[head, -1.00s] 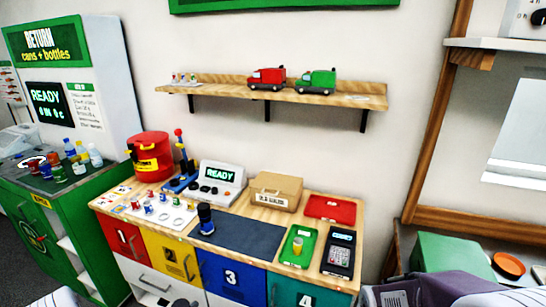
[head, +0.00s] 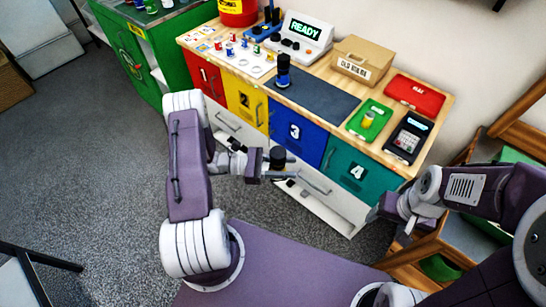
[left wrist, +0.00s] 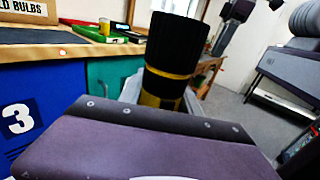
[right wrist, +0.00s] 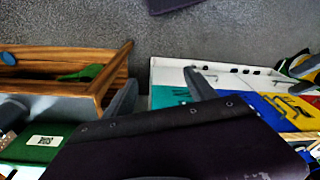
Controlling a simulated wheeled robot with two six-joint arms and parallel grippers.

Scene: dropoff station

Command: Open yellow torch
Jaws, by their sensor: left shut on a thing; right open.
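The yellow torch (left wrist: 172,62) is upright in the left wrist view, with a ribbed black top and yellow bands lower down. Its lower part is hidden behind my gripper body. In the head view its black top (head: 278,155) shows at the end of my left arm. My left gripper (head: 268,170) is shut on the torch and holds it in front of the drawers. My right gripper (head: 398,222) is open and empty, in front of the counter's right end. Its two spread fingers (right wrist: 160,98) show in the right wrist view, with nothing between them.
A blue torch-like object (head: 283,72) stands upright on the dark mat (head: 320,98). The counter also bears a READY console (head: 304,33), a cardboard box (head: 362,60), a green tray (head: 360,130) and a red tray (head: 414,95). A wooden shelf unit stands right.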

